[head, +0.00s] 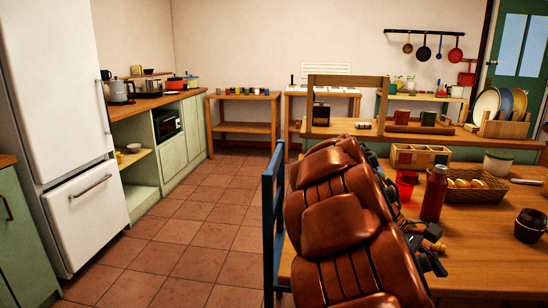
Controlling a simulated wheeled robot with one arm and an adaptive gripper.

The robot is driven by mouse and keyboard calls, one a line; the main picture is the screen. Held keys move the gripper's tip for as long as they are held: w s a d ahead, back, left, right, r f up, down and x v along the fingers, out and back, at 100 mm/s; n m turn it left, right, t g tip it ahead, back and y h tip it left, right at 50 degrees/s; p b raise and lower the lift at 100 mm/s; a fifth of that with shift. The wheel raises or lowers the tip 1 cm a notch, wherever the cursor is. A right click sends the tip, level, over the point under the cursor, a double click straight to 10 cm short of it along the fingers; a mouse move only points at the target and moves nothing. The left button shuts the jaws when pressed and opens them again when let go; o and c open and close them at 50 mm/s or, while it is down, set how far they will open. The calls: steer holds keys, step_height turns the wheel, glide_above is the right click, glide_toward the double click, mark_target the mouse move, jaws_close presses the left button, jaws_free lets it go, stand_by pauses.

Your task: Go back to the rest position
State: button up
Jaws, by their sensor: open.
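My gripper (432,256) shows as dark parts at the right edge of my brown padded arm, above the wooden table (485,262). It is open, and I see nothing held in it. Much of it is small in view and partly hidden by the arm. A dark red bottle (434,193) stands on the table just behind the gripper. A red cup (406,184) stands left of the bottle, close to the arm.
A blue chair (270,225) stands at the table's left side, close to my arm. The tiled floor (200,235) at left is clear, beside the white fridge (55,110).

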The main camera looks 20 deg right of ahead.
steer(key=s+a+f+m+t+y, duration=0.1)
steer(key=s+a+f+y, duration=0.15)
steer(key=a, duration=0.75)
steer(key=s+a+f+t+y, duration=0.15)
steer(key=s+a+f, duration=0.25)
steer(key=a, duration=0.6)
steer(key=s+a+f+m+t+y, duration=0.1)
steer(key=s+a+f+t, duration=0.15)
steer(key=a, duration=0.65)
step_height(320, 180, up, 26)
steer(key=s+p, duration=0.1)
steer(key=p, duration=2.4)
steer(key=shift+a, duration=0.15)
